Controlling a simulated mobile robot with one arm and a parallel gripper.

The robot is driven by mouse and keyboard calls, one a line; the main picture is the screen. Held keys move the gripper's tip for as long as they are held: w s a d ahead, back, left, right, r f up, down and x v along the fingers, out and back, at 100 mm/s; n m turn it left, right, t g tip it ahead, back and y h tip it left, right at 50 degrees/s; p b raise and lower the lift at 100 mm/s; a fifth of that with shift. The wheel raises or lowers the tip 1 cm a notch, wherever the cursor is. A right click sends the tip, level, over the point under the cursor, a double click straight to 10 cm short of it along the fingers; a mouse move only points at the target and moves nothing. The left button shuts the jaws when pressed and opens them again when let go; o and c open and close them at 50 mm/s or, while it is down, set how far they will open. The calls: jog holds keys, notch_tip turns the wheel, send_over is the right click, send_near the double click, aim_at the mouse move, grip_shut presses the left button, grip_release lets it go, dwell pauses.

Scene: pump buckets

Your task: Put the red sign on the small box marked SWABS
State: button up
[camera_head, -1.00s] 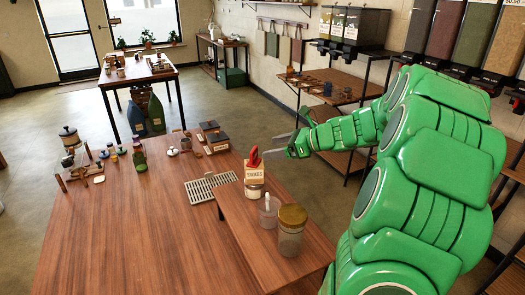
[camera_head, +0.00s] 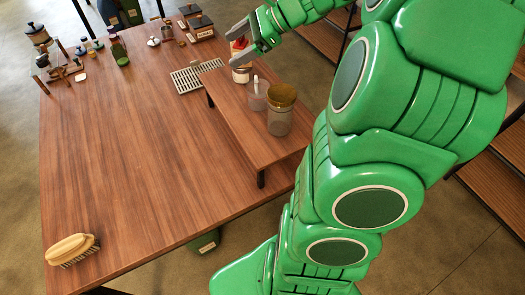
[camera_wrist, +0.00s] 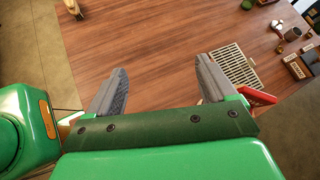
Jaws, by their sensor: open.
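The red sign (camera_head: 238,44) shows in the head view at the far end of the raised wooden shelf, partly hidden by my gripper. Earlier it rose from the top of the small box marked SWABS; the box (camera_head: 240,57) is now mostly covered by my gripper, so I cannot tell how the two touch. My gripper (camera_head: 240,38) is open beside the sign. In the wrist view, my gripper (camera_wrist: 160,78) has its fingers wide apart with nothing between them. The red sign (camera_wrist: 260,97) appears outside the right finger, partly hidden by the gripper body.
A lidded jar (camera_head: 280,110) and a clear container (camera_head: 257,96) stand on the raised shelf (camera_head: 235,115). A metal grate (camera_head: 192,76) lies left of it. A brush (camera_head: 72,248) lies at the table's near left corner. The middle of the table (camera_head: 130,150) is clear.

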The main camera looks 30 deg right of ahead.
jog(key=s+a+f+n+g+h, duration=0.25)
jog(key=s+a+n+g, duration=0.25)
jog(key=s+a+n, duration=0.7)
jog(key=s+d+f+n+g+h, duration=0.1)
jog(key=s+n+h, duration=0.6)
jog(key=s, duration=1.2)
jog(key=shift+s+d+f+n+g, duration=0.15)
jog(key=shift+s+f+n+g, duration=0.1)
jog(key=shift+f+n+g, duration=0.4)
